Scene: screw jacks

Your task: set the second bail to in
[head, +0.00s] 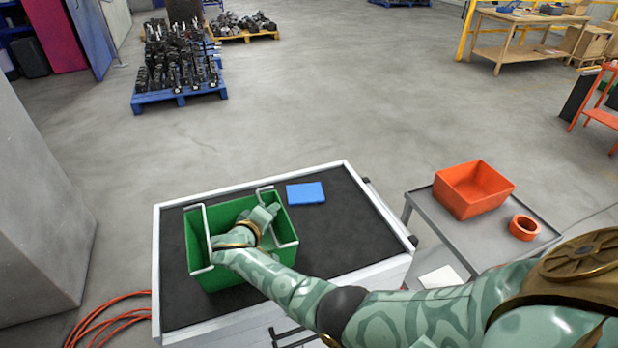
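A green bin (202,279) stands on the dark top of a white-edged bench. It carries two pale wire bails. The left bail (207,232) has its bar over the bin's left part, inside the left rim. The right bail (285,215) has its bar close along the right rim. I cannot tell which is the second. My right gripper (272,211) is over the bin opening, its tips pointing to the right bail and close to its bar. Contact and finger gap are too small to tell. My forearm hides part of the bin's front. My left gripper is not in view.
A blue block (306,193) lies on the bench top (345,225) behind the bin's right side. A grey side table (462,237) holds an orange bin (474,190) and an orange ring (524,228). A grey pillar (35,200) stands left. Orange cable (105,318) lies on the floor.

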